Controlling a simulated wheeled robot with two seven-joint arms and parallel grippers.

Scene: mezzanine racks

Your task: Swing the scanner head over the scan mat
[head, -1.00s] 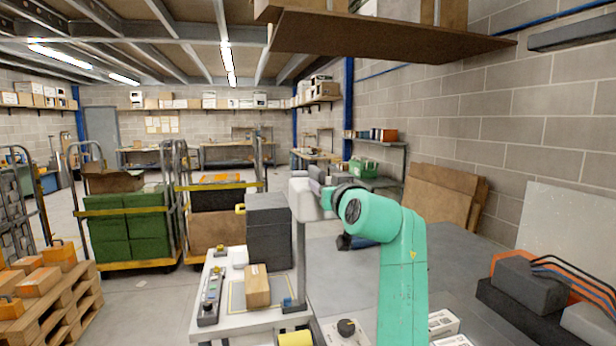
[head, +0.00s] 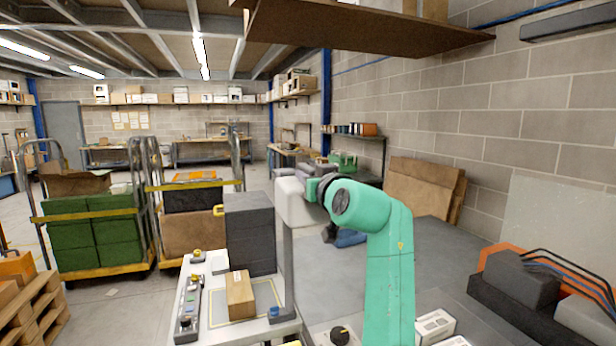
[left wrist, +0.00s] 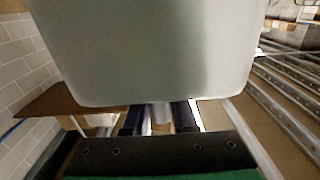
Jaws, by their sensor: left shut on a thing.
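The scanner head (head: 294,203) is a white box at the top of an upright grey post (head: 288,260). The post rises from the right side of a white table. The scan mat (head: 217,317), with a yellow outline, lies on the table at lower left of the scanner head. A brown carton (head: 240,296) stands on the mat. My left gripper (head: 314,190) is at the right side of the scanner head, shut on it; its fingertips are partly hidden. In the left wrist view the scanner head (left wrist: 150,55) fills the top, above the dark fingers (left wrist: 160,118). My right gripper is not in view.
A control strip (head: 187,308) lies at the table's left edge. A brown shelf (head: 360,28) hangs overhead. Loaded roll cages (head: 95,230) stand at left.

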